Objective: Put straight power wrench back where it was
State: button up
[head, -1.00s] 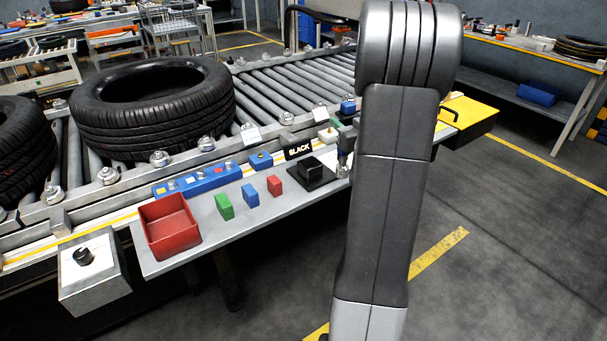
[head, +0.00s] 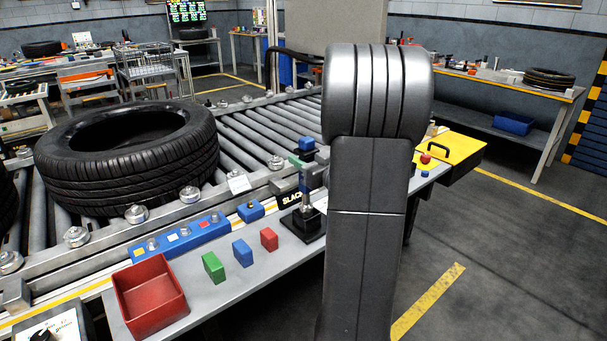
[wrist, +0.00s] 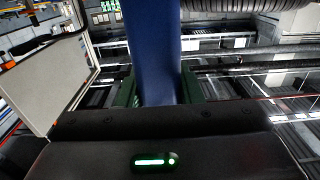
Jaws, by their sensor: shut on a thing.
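The power wrench shows in the wrist view as a thick blue upright body (wrist: 152,50). My gripper (wrist: 158,92) is shut on it, with a green finger on each side. In the head view, the blue top (head: 307,143) and part of the lower body show left of my arm, which hides the rest. A metal shaft (head: 306,201) stands upright at the black square holder (head: 296,225) on the bench, below the wrench. I cannot tell whether its tip is inside the holder or just above it.
A red bin (head: 150,297), green block (head: 213,267), blue block (head: 242,252) and red block (head: 269,239) line the bench left of the holder. A blue socket rail (head: 180,240) lies behind them. A tyre (head: 130,160) rests on the roller conveyor. A yellow case (head: 455,150) is at right.

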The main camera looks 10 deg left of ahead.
jog(key=shift+f, duration=1.55)
jog(key=shift+f+b, duration=0.15)
jog(key=shift+b, duration=0.15)
jog(key=o, duration=1.1)
jog(key=shift+f, duration=0.1)
jog(key=shift+c, duration=0.2)
jog(key=shift+d+r, duration=0.1)
jog(key=shift+r, duration=0.1)
jog(key=v, duration=1.2)
